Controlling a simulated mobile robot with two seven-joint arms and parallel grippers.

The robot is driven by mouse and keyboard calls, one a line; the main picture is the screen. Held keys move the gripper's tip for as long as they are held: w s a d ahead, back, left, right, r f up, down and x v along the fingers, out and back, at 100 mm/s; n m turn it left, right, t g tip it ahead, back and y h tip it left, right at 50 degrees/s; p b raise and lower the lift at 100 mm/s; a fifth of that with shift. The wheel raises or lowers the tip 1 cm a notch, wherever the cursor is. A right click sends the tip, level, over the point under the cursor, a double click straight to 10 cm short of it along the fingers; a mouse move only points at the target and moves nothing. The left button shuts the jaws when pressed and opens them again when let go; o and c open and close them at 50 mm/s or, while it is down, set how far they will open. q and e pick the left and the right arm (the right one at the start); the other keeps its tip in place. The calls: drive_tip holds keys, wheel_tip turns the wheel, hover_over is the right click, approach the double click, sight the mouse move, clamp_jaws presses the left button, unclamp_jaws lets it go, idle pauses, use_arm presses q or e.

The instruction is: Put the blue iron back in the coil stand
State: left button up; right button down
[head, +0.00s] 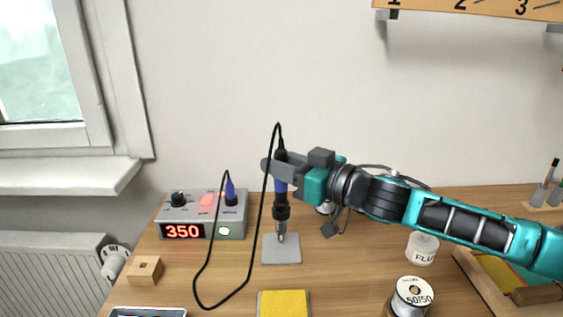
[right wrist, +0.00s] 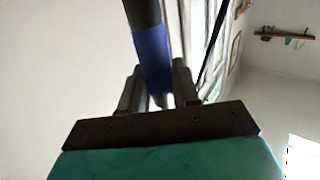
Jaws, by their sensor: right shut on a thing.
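The blue iron (head: 281,186) is upright in my right gripper (head: 273,165), which is shut around its handle. In the right wrist view the blue handle (right wrist: 152,60) sits between the two fingers (right wrist: 158,92). The coil stand has a grey square base (head: 282,255) on the table, directly below the iron. Dark and metal parts (head: 281,212) show in line under the handle, over the base. I cannot tell where the iron ends and the coil begins, or how deep the iron sits. My left gripper is not in view.
A black cord (head: 253,265) loops from the iron's top to the grey station (head: 203,214) reading 350. A yellow pad (head: 284,304) lies in front of the stand. A wooden block (head: 145,270) is left. A solder spool (head: 411,296) and flux jar (head: 422,248) stand right.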

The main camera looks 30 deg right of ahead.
drive_tip(key=shift+f+b, duration=0.3)
drive_tip(key=shift+f, duration=0.2)
drive_tip(key=shift+c, duration=1.3)
unclamp_jaws()
